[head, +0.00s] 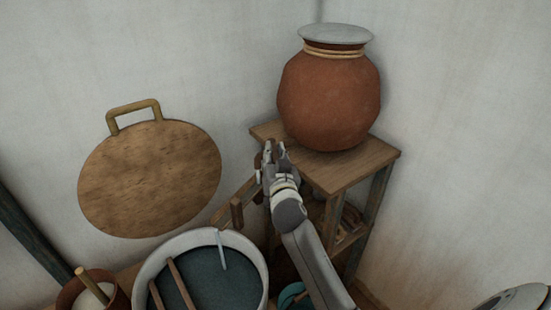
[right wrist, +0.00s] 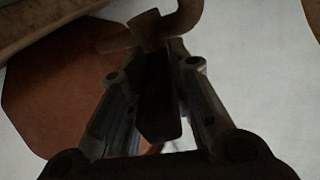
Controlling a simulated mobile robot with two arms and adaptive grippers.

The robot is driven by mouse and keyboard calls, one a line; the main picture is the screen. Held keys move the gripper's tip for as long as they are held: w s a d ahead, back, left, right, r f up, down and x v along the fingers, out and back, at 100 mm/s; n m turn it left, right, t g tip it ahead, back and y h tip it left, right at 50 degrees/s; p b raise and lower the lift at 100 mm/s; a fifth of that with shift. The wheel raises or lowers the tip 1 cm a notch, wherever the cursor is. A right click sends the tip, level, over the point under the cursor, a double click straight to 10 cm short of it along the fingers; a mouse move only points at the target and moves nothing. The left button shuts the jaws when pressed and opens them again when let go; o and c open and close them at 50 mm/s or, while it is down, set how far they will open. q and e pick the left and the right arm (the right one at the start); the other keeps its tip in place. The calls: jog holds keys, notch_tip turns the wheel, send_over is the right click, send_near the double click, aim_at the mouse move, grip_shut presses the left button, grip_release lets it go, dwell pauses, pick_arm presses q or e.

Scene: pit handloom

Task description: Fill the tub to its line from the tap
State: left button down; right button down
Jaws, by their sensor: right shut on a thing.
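The round tub (head: 262,262) has a pale rim and stands at the lower middle of the head view, holding dark teal liquid. A thin pale streak (head: 221,250) shows at its far side; I cannot tell whether it is running water or a mark. My right gripper (head: 267,158) is at the left corner of the wooden stand. In the right wrist view it is shut on a dark, flat piece (right wrist: 158,95), which looks like the tap's handle. A curved dark pipe (right wrist: 188,18) lies just beyond. The tap is mostly hidden in the head view. My left gripper is out of view.
A clay pot (head: 330,100) with a grey lid stands on the wooden stand (head: 350,168). Two sticks (head: 180,283) lie across the tub. A brown pot (head: 70,293) is at its left. A round board (head: 150,178) leans on the wall. A teal bowl (head: 290,294) is partly hidden.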

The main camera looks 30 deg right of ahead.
jog(key=shift+r, duration=0.3)
jog(key=c, duration=1.3)
grip_release()
jog(key=shift+f, duration=0.2)
jog(key=shift+s+a, duration=0.15)
jog(key=shift+s, duration=0.15)
jog(key=v, duration=1.1)
jog(key=shift+s, duration=0.2)
